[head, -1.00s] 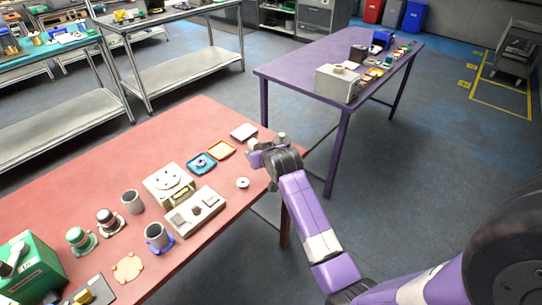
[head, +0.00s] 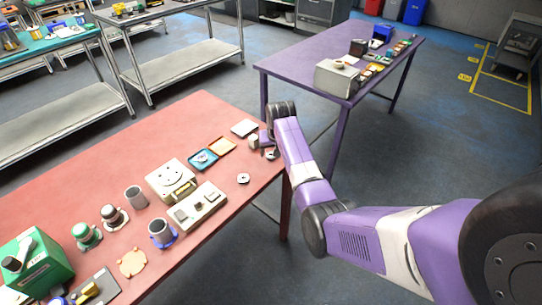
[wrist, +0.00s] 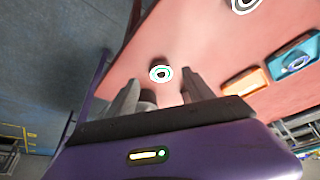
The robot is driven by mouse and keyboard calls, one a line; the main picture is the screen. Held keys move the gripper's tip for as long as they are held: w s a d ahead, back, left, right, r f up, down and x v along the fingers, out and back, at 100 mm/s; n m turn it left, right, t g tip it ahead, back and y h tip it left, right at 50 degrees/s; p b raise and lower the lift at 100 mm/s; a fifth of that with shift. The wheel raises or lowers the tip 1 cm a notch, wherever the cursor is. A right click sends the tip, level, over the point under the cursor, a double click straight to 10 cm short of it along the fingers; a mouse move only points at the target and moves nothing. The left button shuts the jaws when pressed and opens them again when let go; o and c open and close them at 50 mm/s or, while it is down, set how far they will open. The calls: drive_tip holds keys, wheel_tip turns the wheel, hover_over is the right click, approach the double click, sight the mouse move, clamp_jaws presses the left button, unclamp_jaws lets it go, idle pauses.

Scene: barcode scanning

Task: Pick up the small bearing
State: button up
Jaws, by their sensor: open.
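The small bearing (wrist: 160,73) is a pale ring with a dark centre, lying on the red table. In the wrist view it shows between and just beyond the fingertips of my gripper (wrist: 162,80), which is open and empty. In the head view my gripper (head: 266,142) is low over the table's right edge, and a small ring-like thing (head: 271,154) shows beside it, partly hidden by the arm. A larger ring (head: 243,179) lies farther in on the table; it is cut off at the top of the wrist view (wrist: 245,4).
An orange tray (head: 231,145) and a blue tray (head: 194,165) holding a part lie left of my gripper. A beige fixture (head: 158,190), cups and a green box (head: 55,262) stand farther left. A purple table (head: 300,58) stands behind. The red table's edge is close.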

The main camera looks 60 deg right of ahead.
sight(271, 156)
drive_tip(key=shift+x, duration=1.6)
drive_tip(key=shift+w+r, duration=0.1)
drive_tip(key=shift+w, duration=0.05)
clamp_jaws()
